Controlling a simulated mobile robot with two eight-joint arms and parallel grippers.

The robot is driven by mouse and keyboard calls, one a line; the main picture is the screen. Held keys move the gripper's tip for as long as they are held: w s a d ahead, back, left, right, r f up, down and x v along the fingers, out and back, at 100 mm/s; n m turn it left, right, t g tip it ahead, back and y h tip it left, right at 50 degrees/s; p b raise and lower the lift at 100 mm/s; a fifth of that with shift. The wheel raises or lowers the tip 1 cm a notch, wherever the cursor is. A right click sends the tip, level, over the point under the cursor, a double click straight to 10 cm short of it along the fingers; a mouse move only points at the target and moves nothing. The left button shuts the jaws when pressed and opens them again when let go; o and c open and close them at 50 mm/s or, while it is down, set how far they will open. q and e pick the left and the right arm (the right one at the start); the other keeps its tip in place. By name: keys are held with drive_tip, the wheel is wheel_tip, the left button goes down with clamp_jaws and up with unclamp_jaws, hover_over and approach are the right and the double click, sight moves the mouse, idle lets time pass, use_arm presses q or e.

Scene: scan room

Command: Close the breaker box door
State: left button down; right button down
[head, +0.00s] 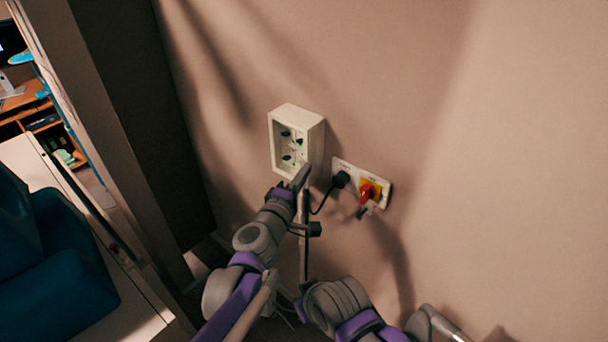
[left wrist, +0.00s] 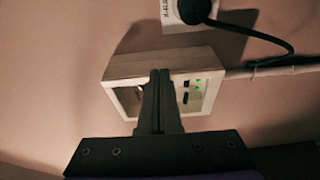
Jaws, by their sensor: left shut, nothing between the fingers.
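The breaker box (head: 316,145) is a white box on the wall, its front showing an open recess with black switches and small green lights. I cannot make out a separate door panel in either view. In the left wrist view the box (left wrist: 160,66) lies beyond the fingers, with switches and green lights right of them. My left gripper (head: 302,174) is shut and empty, at the lower right corner of the box in the head view. Its fingers (left wrist: 159,74) cover the middle of the box front in the wrist view; contact is unclear.
Right of the box, a white wall plate (head: 343,168) holds a black plug (head: 341,179) with a hanging cable and a red switch (head: 369,193) on yellow. The wall farther right is bare.

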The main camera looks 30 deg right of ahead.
use_arm(q)
drive_tip(key=v, duration=1)
drive_tip(key=shift+s+a+b, duration=0.2)
drive_tip(key=shift+a+b, duration=0.1)
drive_tip(key=shift+a, duration=0.05)
